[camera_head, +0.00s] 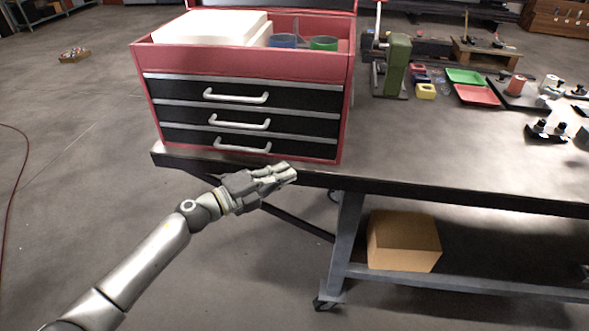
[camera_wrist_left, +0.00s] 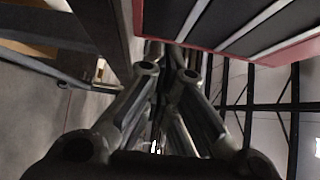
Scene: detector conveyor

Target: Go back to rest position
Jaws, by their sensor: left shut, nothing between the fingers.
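My left gripper (camera_head: 289,172) is shut and empty in the head view. It is in front of the table's front edge, just below the lowest drawer of the red tool chest (camera_head: 245,66). In the left wrist view its fingers (camera_wrist_left: 163,72) are close together, and the red and black drawer front (camera_wrist_left: 235,30) shows at the upper right. The chest's three black drawers look closed, and its lid is open. My right gripper is in neither view.
The chest stands on a dark worktable (camera_head: 440,145). A green tray (camera_head: 466,76), a red tray (camera_head: 476,95) and a green stand (camera_head: 397,65) are on it. A cardboard box (camera_head: 403,241) sits on the lower shelf.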

